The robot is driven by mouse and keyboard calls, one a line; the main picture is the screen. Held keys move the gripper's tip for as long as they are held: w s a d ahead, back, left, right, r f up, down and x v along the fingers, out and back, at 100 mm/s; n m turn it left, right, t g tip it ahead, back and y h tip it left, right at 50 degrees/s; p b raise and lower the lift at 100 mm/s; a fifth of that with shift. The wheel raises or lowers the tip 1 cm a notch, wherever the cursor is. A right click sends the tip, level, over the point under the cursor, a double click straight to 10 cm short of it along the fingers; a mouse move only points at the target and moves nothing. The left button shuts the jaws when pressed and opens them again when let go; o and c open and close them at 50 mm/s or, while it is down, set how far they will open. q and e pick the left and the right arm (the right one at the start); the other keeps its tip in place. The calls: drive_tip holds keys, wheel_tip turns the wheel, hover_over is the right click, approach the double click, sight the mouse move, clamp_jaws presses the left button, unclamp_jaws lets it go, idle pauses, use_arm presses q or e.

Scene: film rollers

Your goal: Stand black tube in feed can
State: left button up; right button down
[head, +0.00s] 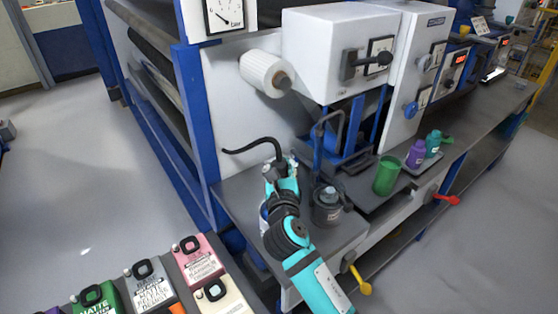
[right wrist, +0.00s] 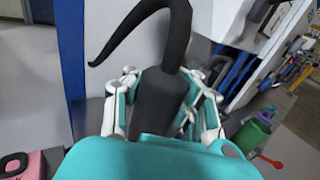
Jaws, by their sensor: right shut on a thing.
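The black tube (head: 250,147) has a thick lower body and a thin neck that hooks over to the left. My right gripper (head: 281,170) is shut on its thick body, with the hooked end sticking up above the fingers. In the right wrist view the tube (right wrist: 158,100) stands roughly upright between the fingers. A dark grey can (head: 327,208) stands on the bench just right of my gripper. A white and blue container (head: 264,214) is mostly hidden behind my arm. I cannot tell which is the feed can, or where the tube's lower end is. My left gripper is out of view.
A green cup (head: 388,175), a purple bottle (head: 416,154) and a teal bottle (head: 433,144) stand further right. A white roller (head: 265,73) juts out above. Several labelled containers, one pink (head: 198,262), stand at the lower left. A yellow handle (head: 360,280) sticks out below the bench.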

wheel_tip(320, 180, down, 10)
drive_tip(key=b, duration=0.6)
idle(0.4)
drive_tip(key=shift+r, duration=0.15)
idle(0.3)
drive_tip(key=c, duration=1)
unclamp_jaws()
drive_tip(key=shift+c, duration=0.2)
